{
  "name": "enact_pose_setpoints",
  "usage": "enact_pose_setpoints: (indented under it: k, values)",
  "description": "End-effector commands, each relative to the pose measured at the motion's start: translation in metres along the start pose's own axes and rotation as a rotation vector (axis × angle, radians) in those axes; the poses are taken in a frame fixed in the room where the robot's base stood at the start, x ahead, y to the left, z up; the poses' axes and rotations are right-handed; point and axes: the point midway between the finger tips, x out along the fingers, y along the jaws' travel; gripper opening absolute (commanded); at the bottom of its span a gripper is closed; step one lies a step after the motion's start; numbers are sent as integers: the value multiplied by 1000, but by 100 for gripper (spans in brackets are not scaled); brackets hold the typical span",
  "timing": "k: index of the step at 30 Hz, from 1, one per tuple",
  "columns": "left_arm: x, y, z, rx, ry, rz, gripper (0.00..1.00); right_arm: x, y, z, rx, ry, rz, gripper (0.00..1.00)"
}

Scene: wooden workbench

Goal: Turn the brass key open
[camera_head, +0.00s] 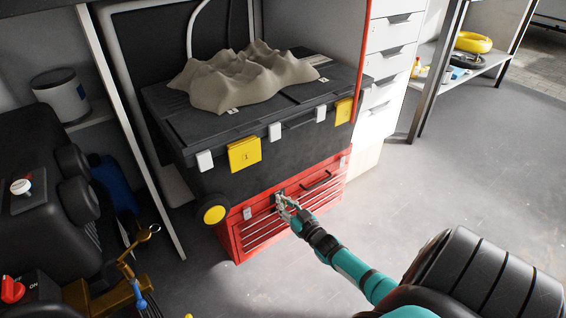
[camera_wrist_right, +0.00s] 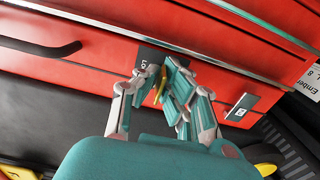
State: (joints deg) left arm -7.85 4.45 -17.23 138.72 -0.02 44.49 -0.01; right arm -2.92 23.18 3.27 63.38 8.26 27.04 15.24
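The brass key (camera_wrist_right: 159,86) sits in the dark lock plate (camera_wrist_right: 150,58) on the front of the red tool chest (camera_head: 240,238). In the right wrist view, a narrow gold strip of the key shows between my right gripper's fingertips. My right gripper (camera_head: 285,202) reaches the chest's upper front in the head view. It also shows in the right wrist view (camera_wrist_right: 161,84), with its fingers converged and closed on the key from both sides. The fingers hide part of the key and lock. My left gripper is not in view.
A black toolbox (camera_head: 290,150) with yellow latches stands on the red chest, with a grey lumpy model (camera_head: 235,80) on top. White drawers (camera_head: 390,65) stand to the right. Dark machinery (camera_head: 40,160) crowds the left. The floor right of the chest is clear.

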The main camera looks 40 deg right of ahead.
Motion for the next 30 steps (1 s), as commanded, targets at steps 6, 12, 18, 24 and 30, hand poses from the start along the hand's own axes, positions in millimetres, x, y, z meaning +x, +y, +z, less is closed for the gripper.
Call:
enact_pose_setpoints:
  k: [6, 12, 18, 24, 30]
  values:
    - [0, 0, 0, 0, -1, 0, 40, -1, 0, 2, -5, -4, 0, 0]
    - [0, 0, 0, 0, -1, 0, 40, -1, 0, 2, -5, -3, 0, 13]
    - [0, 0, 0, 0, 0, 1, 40, 0, 0, 1, -3, -2, 0, 13]
    - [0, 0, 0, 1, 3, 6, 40, -11, 0, 2, -2, -4, -1, 13]
    - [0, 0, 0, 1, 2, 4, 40, -50, 0, 2, -3, -6, -1, 13]
